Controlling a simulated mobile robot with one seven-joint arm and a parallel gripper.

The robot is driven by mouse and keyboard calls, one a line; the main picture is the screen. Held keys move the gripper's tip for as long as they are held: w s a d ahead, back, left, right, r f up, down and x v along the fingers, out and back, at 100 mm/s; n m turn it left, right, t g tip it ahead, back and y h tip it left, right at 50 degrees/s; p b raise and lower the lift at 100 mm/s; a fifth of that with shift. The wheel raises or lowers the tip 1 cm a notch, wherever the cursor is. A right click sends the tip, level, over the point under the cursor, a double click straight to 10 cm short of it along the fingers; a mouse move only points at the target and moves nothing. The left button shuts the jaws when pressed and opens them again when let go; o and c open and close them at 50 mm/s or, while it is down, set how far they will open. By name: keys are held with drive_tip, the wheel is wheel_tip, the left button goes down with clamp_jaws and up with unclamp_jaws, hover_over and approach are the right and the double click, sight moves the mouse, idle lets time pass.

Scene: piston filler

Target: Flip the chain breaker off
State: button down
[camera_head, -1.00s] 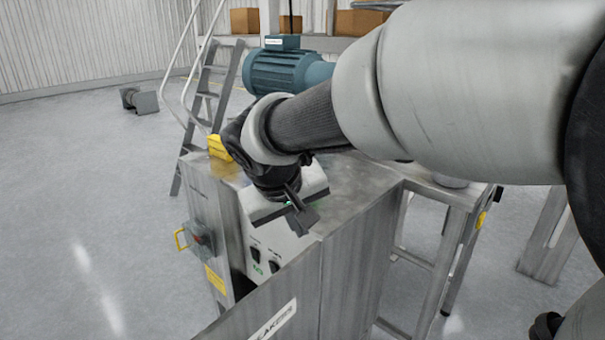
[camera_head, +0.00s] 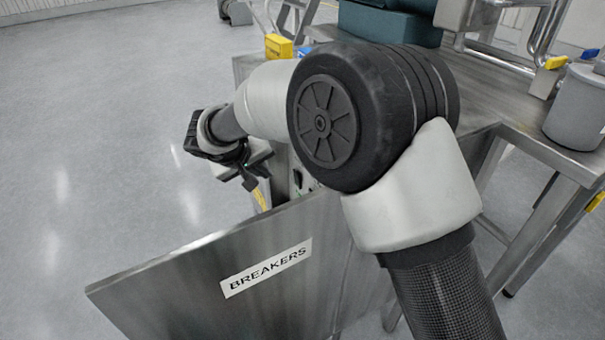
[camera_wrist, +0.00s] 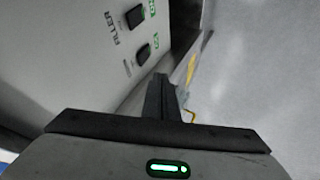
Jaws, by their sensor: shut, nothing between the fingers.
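The pale breaker panel (camera_wrist: 75,60) fills the left of the wrist view. It carries two dark rocker switches with green marks beside them. The upper switch (camera_wrist: 136,18) is near the word FILLER. The lower switch (camera_wrist: 143,52) has a label too small to read, so I cannot confirm that it is the chain breaker. My gripper (camera_wrist: 161,82) is shut and empty, its tips just below the lower switch in the picture; I cannot tell whether they touch it. In the head view my gripper (camera_head: 252,178) is left of the panel (camera_head: 302,182), which my arm mostly hides.
The open metal door (camera_head: 200,285) labelled BREAKERS stands in front of the panel. A yellow box (camera_head: 279,46) sits on the cabinet top. A grey pot (camera_head: 585,110) stands on the table at right. The floor at left is clear.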

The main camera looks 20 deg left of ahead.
drive_tip(key=shift+a+f, duration=0.3)
approach(297, 179)
drive_tip(key=shift+w+a+f, duration=0.8)
drive_tip(key=shift+w+f, duration=1.15)
drive_tip(key=shift+f, duration=0.5)
drive_tip(key=shift+b, duration=0.45)
